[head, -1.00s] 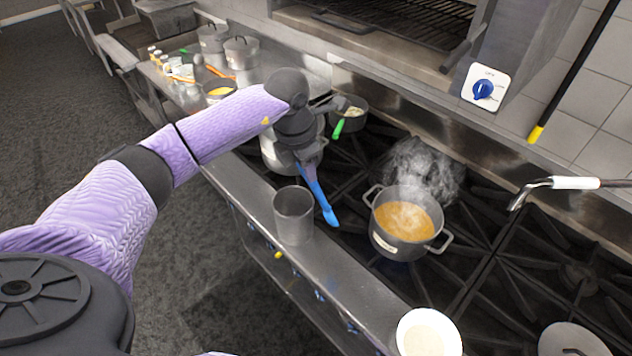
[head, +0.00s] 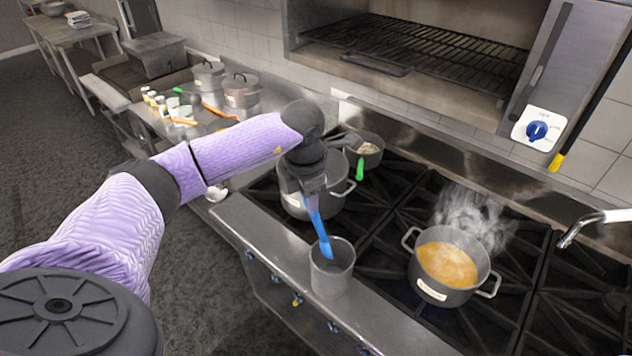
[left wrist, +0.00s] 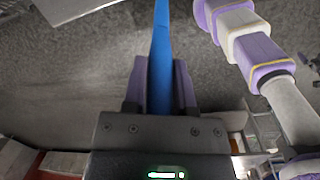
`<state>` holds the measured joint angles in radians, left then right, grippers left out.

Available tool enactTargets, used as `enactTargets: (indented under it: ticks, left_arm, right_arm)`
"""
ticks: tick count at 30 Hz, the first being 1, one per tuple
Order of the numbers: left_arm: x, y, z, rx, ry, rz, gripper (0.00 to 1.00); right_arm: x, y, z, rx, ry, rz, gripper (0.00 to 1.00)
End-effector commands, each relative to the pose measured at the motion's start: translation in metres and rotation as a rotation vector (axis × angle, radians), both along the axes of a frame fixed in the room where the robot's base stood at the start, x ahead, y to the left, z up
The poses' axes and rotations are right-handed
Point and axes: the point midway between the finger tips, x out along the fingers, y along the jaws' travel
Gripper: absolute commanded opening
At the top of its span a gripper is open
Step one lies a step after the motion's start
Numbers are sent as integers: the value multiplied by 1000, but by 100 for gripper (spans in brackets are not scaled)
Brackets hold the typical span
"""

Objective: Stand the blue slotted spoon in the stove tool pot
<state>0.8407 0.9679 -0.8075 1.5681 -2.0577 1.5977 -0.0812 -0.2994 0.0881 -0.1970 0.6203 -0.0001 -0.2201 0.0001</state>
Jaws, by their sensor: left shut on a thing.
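The blue slotted spoon (head: 319,232) is held in my left gripper (head: 312,190) and points downward. In the left wrist view the blue shaft (left wrist: 160,50) runs between the two purple fingers (left wrist: 159,85). The tool pot is a plain grey metal cylinder (head: 332,282) on the stove's front ledge. The spoon's lower end overlaps the pot's open mouth in the head view. I cannot tell whether it is just above the rim or slightly inside. The slotted part is not clearly seen. My right gripper is not in view.
A steaming pot of orange soup (head: 445,266) stands on the burners at right. A large pot (head: 295,203) stands behind my gripper, beside a small pan (head: 366,150) with a green handle. Lidded pots (head: 240,92) and jars stand on the far left counter.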

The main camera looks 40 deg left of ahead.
Motion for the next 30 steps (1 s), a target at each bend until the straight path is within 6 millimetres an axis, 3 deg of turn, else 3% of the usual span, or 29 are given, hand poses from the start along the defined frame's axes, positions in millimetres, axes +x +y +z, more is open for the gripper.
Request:
enactTargets:
  ticks: [2, 12, 30]
  left_arm:
    - [-7, 1, -12, 2, 3, -2, 0]
    - [8, -1, -62, 0, -1, 0, 0]
    - [28, -3, -140, 0, 0, 0, 0]
  right_arm:
    - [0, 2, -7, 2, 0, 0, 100]
    - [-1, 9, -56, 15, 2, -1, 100]
    - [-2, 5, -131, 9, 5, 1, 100]
